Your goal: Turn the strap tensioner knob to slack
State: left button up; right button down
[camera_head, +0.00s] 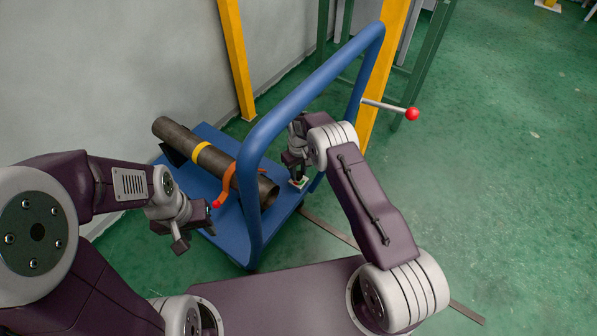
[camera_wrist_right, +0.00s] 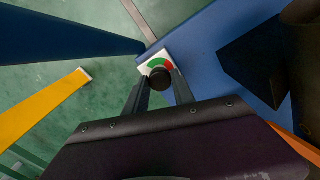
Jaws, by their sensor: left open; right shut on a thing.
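The black round knob (camera_wrist_right: 160,78) sits on a small white dial plate (camera_wrist_right: 148,68) with a green and a red arc, on the blue cart's deck. The plate also shows in the head view (camera_head: 301,184), partly under my right gripper. My right gripper (camera_head: 295,178) points down and is shut on the knob, with a finger at each side of it in the right wrist view (camera_wrist_right: 157,90). Any pointer mark on the knob cannot be made out. My left gripper (camera_head: 172,238) is open and empty at the cart's left front edge, apart from the knob.
A dark pipe (camera_head: 178,134) with a yellow band (camera_head: 202,148) and an orange strap (camera_head: 228,180) lies on the blue cart (camera_head: 228,236). The cart's blue handle bar (camera_head: 300,96) arches beside my right arm. A red-ended lever (camera_head: 411,114) sticks out right. Green floor is clear at right.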

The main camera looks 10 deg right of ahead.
aim_at(299, 174)
jog(key=n, duration=0.5)
jog(key=shift+n, duration=0.4)
dwell(0.4)
jog(key=c, duration=1.1)
grip_release()
jog(key=shift+o, duration=0.2)
notch_tip(299, 174, up, 9)
jog(key=p, duration=0.5)
